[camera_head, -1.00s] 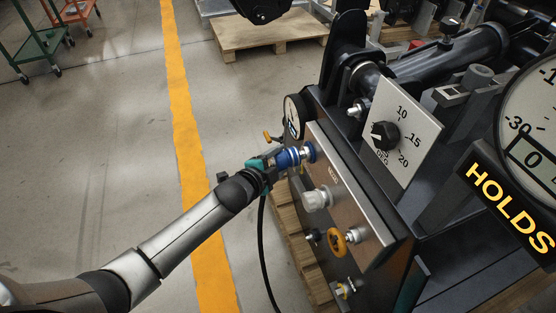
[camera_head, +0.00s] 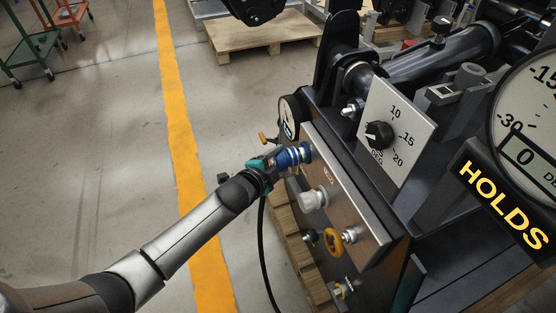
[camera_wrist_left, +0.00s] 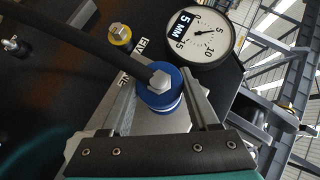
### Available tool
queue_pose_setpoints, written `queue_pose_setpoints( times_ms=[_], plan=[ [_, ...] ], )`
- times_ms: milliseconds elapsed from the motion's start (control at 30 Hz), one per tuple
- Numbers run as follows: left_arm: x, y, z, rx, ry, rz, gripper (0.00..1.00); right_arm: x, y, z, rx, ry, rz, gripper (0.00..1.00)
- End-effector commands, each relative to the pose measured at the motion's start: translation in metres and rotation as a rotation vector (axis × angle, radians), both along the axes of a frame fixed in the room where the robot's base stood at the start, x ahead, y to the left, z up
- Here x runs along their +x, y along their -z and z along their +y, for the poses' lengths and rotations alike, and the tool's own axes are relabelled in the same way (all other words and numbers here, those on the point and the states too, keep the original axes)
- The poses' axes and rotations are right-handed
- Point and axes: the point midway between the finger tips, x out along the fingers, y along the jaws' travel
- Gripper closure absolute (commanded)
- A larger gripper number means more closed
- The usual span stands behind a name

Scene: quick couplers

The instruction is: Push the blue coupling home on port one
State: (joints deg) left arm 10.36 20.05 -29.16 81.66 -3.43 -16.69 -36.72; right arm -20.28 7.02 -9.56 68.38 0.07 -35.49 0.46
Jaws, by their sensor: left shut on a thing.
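The blue coupling (camera_head: 287,158) sits at the upper left end of the sloping front panel (camera_head: 345,190). It lines up with a port there and appears to touch it. Whether it is fully seated is hidden. My left gripper (camera_head: 274,162) is shut on the coupling from the left. In the left wrist view the blue coupling (camera_wrist_left: 160,92), with a silver hex end, lies between the two fingers of my left gripper (camera_wrist_left: 165,112). A label reading ONE is beside it, partly hidden by a finger.
A black hose (camera_head: 263,240) hangs below my left gripper and crosses the left wrist view. A clear-grey knob (camera_head: 314,199) and an orange ring (camera_head: 329,238) are lower on the panel. A 5 MM dial gauge (camera_wrist_left: 200,35) is close by.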

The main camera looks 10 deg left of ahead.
Motion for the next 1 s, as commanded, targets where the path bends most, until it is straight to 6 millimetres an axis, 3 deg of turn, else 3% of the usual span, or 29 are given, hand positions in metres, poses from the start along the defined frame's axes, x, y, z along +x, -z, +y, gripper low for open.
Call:
queue_pose_setpoints(
  times_ms=[467, 500, 767, 1000],
  plan=[
    [0.0042, -0.0028, -0.0066, -0.004, 0.001, -0.003, 0.79, 0.0000, 0.0000, 0.0001, 0.000, 0.000, 0.000, 0.50],
    [0.0042, -0.0029, -0.0066, -0.004, 0.002, -0.005, 0.34, 0.0000, 0.0000, 0.0002, 0.000, 0.000, 0.000, 0.50],
    [0.0038, -0.0019, -0.0059, -0.002, 0.001, -0.003, 0.05, -0.0001, 0.0000, 0.0002, 0.000, 0.000, 0.000, 0.50],
    [0.0030, -0.0004, -0.0050, -0.001, 0.000, 0.001, 0.04, -0.0002, 0.0001, 0.0003, 0.000, 0.000, 0.000, 0.50]
  ],
)
